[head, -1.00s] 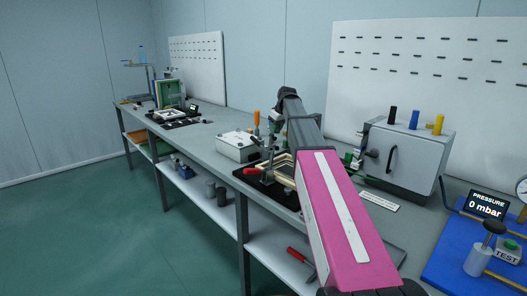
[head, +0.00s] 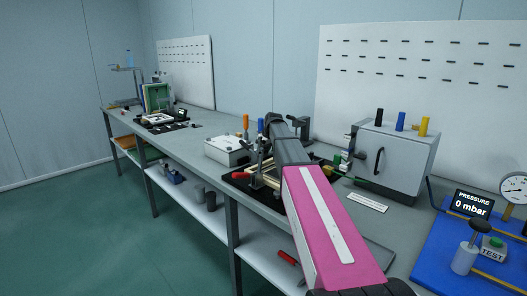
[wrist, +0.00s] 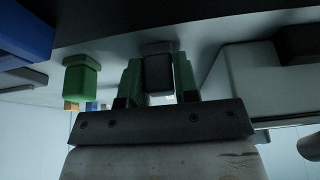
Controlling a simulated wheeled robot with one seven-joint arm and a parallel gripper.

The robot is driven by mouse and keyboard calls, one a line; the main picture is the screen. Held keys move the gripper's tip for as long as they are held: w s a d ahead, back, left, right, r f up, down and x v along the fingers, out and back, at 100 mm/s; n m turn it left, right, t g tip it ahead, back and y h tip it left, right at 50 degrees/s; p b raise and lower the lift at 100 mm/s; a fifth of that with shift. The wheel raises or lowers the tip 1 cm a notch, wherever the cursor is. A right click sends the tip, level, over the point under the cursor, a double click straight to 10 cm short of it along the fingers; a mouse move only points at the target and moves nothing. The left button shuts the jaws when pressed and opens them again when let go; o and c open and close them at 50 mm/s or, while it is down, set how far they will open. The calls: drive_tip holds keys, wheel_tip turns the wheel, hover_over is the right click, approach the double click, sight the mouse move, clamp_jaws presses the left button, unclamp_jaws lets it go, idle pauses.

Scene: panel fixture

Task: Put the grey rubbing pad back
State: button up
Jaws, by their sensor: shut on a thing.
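In the wrist view my gripper (wrist: 158,82) has its green fingers closed on a dark grey block, which looks like the grey rubbing pad (wrist: 158,72). A pale surface shows right behind the pad; I cannot tell whether the pad touches it. In the head view my pink forearm and dark wrist reach over the bench beside the clamp fixture (head: 258,172). My fingers and the pad are hidden there behind my arm. The place where the pad belongs cannot be made out.
In the wrist view a green block (wrist: 82,76) stands left of my fingers and a pale box-like part (wrist: 245,78) is close on the right. In the head view a grey cabinet (head: 395,160) stands right of my arm, a white box (head: 228,150) left, and a blue pressure rig (head: 455,250) at the front right.

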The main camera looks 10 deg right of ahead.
drive_tip(key=shift+f, duration=0.1)
drive_tip(key=o, duration=0.9)
drive_tip(key=v, duration=1.2)
